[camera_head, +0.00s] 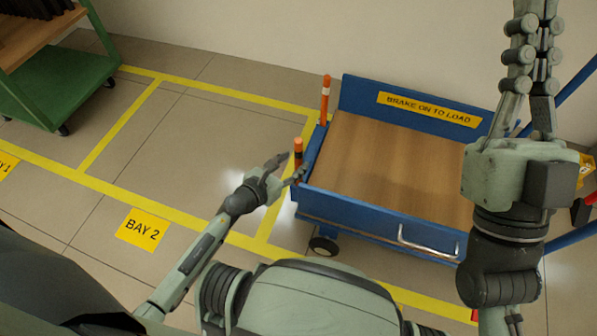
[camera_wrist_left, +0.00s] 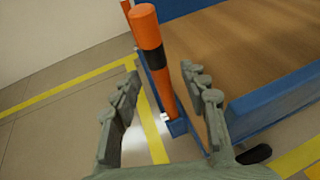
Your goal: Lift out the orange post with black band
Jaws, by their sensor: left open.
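The orange post with a black band (camera_wrist_left: 153,55) stands in a blue socket (camera_wrist_left: 178,128) at the cart's near left corner; it also shows in the head view (camera_head: 298,149). My left gripper (camera_wrist_left: 162,82) is open and empty. In the left wrist view the post rises beyond and between its two fingers, with no contact visible. In the head view the left gripper (camera_head: 288,165) is beside the post, low on its length. My right gripper (camera_head: 535,45) is raised at the upper right, away from the post; whether its fingers meet is unclear.
The blue cart (camera_head: 400,224) has a wooden deck with nothing on it. A second orange post (camera_head: 325,100) with a pale band stands at the cart's far left corner. A green trolley (camera_head: 75,88) stands at the upper left. The floor left of the cart is clear.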

